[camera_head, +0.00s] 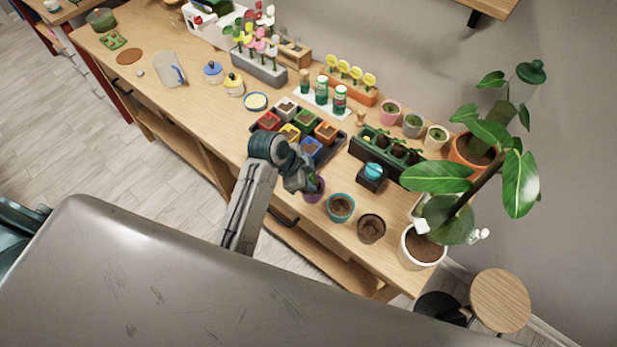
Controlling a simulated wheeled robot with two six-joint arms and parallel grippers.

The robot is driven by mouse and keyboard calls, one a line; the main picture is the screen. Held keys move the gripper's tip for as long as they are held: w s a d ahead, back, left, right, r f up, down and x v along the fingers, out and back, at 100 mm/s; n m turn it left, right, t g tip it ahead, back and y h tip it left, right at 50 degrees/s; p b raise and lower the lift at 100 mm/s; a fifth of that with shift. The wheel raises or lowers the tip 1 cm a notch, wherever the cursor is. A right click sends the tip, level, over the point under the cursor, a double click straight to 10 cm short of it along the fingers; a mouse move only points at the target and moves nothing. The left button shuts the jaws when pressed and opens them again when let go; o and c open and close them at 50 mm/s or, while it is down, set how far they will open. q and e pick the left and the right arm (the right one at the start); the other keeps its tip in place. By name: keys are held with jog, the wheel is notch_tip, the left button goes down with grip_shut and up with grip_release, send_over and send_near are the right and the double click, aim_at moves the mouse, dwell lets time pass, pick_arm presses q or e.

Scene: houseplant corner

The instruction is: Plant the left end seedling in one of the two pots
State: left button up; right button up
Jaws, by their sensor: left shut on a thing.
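My right gripper is out of view.
A brown pot (371,229) and a white pot (421,251) with a large plant stand to the right. A dark box with a teal top (373,172) sits behind the teal pot. A black tray of coloured pots (334,150) lies behind my left arm.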

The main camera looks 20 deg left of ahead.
pick_arm(q)
jog(key=o, duration=1.4)
jog(key=shift+r, duration=0.15)
jog(key=shift+r+p, duration=0.5)
jog(key=shift+r, duration=2.9)
